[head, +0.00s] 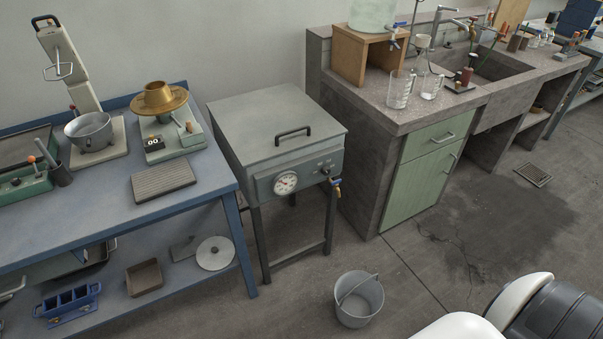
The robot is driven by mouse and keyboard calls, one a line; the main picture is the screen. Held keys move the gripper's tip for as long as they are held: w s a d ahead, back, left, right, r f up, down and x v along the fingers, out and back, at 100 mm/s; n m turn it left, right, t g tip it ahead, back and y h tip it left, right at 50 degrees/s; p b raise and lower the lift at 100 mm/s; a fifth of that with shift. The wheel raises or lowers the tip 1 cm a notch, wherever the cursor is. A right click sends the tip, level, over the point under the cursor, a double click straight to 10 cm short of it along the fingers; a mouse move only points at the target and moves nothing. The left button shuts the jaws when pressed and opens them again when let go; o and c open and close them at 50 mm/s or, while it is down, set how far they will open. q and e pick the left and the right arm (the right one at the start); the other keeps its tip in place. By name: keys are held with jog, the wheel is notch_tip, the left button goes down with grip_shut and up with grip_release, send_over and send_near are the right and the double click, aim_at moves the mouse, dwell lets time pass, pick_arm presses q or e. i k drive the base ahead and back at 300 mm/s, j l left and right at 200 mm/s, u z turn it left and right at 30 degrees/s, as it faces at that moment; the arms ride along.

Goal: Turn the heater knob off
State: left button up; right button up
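A grey metal heater box (282,130) on legs stands in the middle of the head view, with a black handle (293,132) on its closed lid. Its front panel carries a round white dial (285,183) and, to the right, a small dark knob (326,170). The knob's setting is too small to read. A small brass tap with a blue lever (337,184) sticks out just beside the knob. Neither of my grippers is in view.
A blue bench (110,210) with instruments stands left of the heater. A concrete sink counter (440,113) with glassware (400,90) and a green cabinet (425,175) is on the right. A grey bucket (358,300) sits on the floor in front.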

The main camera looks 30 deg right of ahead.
aim_at(325, 171)
jog(key=l+z, duration=0.2)
jog(key=l, duration=1.2)
